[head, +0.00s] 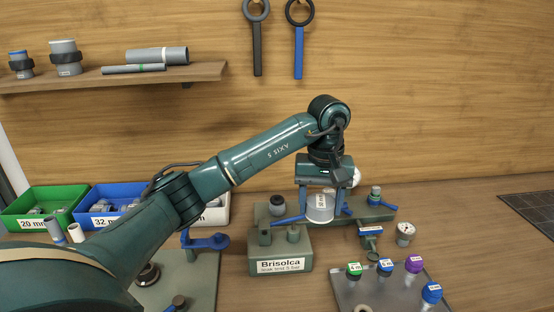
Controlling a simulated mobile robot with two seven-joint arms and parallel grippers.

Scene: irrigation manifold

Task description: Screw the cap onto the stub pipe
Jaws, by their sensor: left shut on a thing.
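My left gripper (321,200) points down over the green manifold (374,212) at the back of the bench. It is shut on a pale grey-white cylindrical piece with a white label (320,209), which looks like the cap. One finger is on each side of it. The label's print is too small to read surely. The stub pipe cannot be made out under the held piece, so I cannot tell whether the two touch. My right gripper is not in view.
A green block marked Brisolca (281,253) stands in front of the manifold. A grey tray (345,291) at front right holds several pieces with coloured tops. A gauge (404,232) lies at the right. Green (42,220) and blue (93,217) bins stand left. Bench at far right is mostly clear.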

